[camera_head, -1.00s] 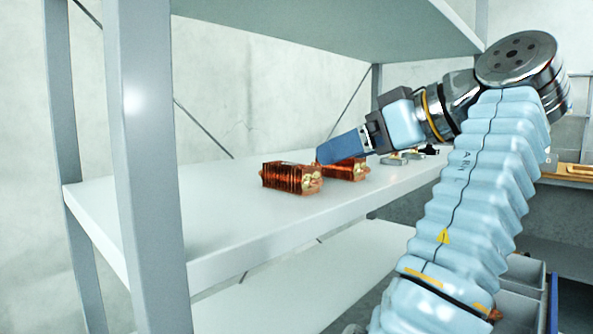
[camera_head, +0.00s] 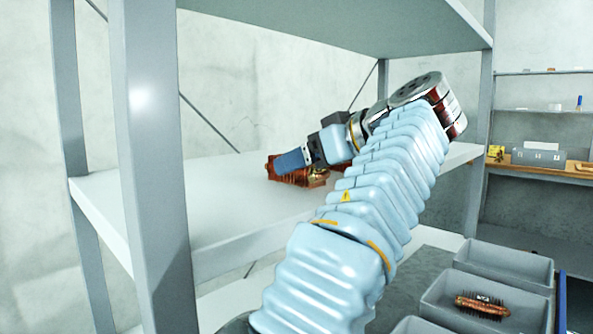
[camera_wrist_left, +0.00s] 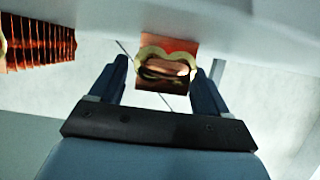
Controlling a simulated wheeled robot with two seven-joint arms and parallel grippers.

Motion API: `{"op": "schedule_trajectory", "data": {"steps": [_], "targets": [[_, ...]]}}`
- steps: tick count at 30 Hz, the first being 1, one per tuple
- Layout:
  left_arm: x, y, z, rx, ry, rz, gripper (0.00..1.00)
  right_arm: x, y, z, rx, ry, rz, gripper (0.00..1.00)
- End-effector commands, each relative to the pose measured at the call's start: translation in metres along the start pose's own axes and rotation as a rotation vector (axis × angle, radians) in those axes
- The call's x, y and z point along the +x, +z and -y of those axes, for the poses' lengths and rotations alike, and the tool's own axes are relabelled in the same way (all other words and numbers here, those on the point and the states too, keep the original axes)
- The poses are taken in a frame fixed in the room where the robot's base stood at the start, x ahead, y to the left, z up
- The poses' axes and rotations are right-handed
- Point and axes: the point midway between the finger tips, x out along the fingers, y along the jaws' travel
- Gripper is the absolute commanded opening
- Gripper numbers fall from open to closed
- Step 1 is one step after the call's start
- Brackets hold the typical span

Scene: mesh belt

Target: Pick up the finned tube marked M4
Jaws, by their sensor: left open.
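Copper finned tubes lie on the middle shelf in the head view, partly hidden by my left gripper (camera_head: 280,162); the nearest shows as a copper body (camera_head: 298,181). In the left wrist view, one copper finned tube (camera_wrist_left: 165,72) with a pale brass-coloured end shows between the two blue fingers, which are open and apart. I cannot tell whether they touch it. A second finned tube (camera_wrist_left: 38,43) lies at the upper left of that view. My right gripper is not in view.
The white shelf (camera_head: 215,228) has clear room at its left. A grey post (camera_head: 148,150) stands at the front, and another shelf (camera_head: 330,22) hangs above. Grey bins (camera_head: 505,262) stand at lower right. A wooden bench (camera_head: 540,170) is at the far right.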

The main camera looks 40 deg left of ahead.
Motion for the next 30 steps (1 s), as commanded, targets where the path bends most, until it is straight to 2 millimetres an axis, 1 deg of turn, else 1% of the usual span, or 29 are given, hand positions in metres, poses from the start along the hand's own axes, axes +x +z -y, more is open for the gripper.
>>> {"op": "schedule_trajectory", "data": {"steps": [1, 3, 5, 12, 13, 26, 27, 28, 30], "targets": [[0.009, -0.001, -0.001, 0.002, -0.001, 0.003, 0.77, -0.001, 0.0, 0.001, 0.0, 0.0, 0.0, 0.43], [0.018, 0.0, 0.0, 0.001, -0.001, 0.002, 0.77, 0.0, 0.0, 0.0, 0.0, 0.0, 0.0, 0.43], [0.023, 0.0, 0.0, 0.0, 0.0, 0.001, 0.77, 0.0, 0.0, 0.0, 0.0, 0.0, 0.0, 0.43], [0.025, -0.001, -0.001, -0.001, 0.0, 0.0, 0.77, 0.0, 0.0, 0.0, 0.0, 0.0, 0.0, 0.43], [0.025, -0.001, -0.001, -0.001, 0.0, 0.0, 0.75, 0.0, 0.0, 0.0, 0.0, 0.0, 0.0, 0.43], [0.025, -0.001, -0.001, 0.0, 0.0, 0.0, 0.09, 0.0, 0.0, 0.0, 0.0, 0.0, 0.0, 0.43], [0.025, -0.001, -0.001, -0.001, 0.0, -0.001, 0.03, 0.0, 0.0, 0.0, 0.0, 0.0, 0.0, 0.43], [0.025, -0.001, -0.001, -0.001, 0.0, -0.001, 0.01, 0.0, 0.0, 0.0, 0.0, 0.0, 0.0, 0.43], [0.025, -0.001, -0.001, -0.001, 0.0, -0.001, 0.01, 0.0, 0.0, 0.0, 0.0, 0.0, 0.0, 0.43]]}}
